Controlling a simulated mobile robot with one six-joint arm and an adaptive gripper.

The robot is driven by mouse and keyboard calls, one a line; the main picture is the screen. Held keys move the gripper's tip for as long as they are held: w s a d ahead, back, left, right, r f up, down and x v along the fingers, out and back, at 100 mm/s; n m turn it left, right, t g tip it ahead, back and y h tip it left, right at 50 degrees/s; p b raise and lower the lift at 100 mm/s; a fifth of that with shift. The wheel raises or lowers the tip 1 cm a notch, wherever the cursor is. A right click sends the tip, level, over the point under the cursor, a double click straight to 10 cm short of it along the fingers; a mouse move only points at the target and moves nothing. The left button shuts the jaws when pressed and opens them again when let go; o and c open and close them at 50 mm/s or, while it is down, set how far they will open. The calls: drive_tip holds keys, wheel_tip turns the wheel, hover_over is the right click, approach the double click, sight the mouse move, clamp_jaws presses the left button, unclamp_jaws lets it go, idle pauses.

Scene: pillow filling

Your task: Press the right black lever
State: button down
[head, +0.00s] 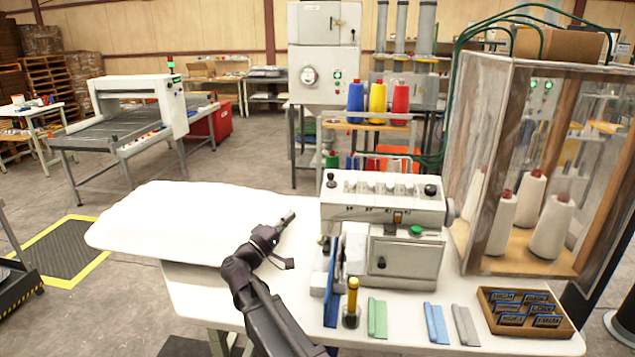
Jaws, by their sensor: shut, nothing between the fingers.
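The machine (385,215) is a cream-coloured box unit standing on the white table. A black knob-like lever (430,190) sits at the right end of its top, and another black lever (331,181) sits at the left end. Several pale knobs lie in a row between them. My gripper (289,217) is shut and empty, left of the machine and above the white pillow-like surface, apart from both levers. The right lever is on the far side of the machine's top from my gripper. The details of the fingertips are small.
A clear cabinet (500,150) with thread cones stands at right. A white pillow-like shape (170,222) covers the table's left.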

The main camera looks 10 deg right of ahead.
drive_tip(key=shift+w+d+r, duration=0.1)
drive_tip(key=shift+w, duration=0.05)
idle(0.3)
drive_tip(key=p, duration=0.5)
approach(331, 180)
drive_tip(key=x, duration=0.7)
drive_tip(key=shift+w+r, duration=0.25)
drive_tip(key=shift+w, duration=0.2)
